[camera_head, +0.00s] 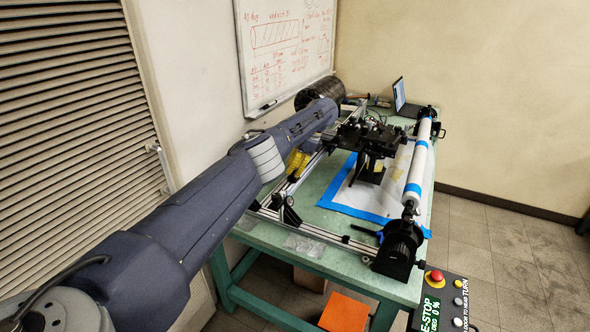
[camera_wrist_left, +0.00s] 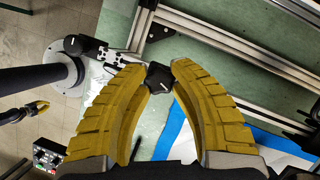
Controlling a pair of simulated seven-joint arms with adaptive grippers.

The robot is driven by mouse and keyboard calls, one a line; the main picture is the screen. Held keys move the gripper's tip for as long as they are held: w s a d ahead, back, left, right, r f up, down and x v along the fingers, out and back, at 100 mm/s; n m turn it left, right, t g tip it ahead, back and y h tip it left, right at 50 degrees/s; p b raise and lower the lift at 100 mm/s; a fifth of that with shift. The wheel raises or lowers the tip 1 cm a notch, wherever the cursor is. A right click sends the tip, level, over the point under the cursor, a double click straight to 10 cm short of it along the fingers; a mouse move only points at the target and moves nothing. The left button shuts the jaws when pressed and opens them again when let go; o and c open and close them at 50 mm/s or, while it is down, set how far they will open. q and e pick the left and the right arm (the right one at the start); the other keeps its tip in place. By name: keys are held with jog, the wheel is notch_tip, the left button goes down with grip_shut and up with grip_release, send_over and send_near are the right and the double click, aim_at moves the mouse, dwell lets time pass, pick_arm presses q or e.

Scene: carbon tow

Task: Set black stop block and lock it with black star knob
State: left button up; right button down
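My left gripper (camera_head: 297,163) is low over the left rail of the frame on the green table. In the left wrist view its yellow fingers (camera_wrist_left: 160,72) close in on the two sides of a small black block (camera_wrist_left: 158,79) with a white line, apparently the stop block. The fingertips look to be touching it. A black fitting (camera_wrist_left: 82,46) with a white mark lies farther left; I cannot tell whether it is the star knob. A small dark gripper with yellow tips (camera_wrist_left: 38,108), seemingly my right one, shows at the left edge; its opening is unclear.
Aluminium rails (camera_wrist_left: 225,40) run across the green table (camera_head: 335,262). A white roller with blue bands (camera_head: 418,168) lies along the right side. Black machinery (camera_head: 370,138) stands mid-table above a blue-edged sheet (camera_head: 340,205). An E-stop panel (camera_head: 445,300) is at front right.

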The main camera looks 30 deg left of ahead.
pick_arm(q)
jog(key=o, duration=0.4)
jog(key=shift+s+a, duration=0.1)
jog(key=shift+a, duration=0.25)
jog(key=shift+o, duration=1.2)
jog(key=shift+d, duration=0.3)
jog(key=v, duration=0.7)
jog(key=shift+r, duration=0.2)
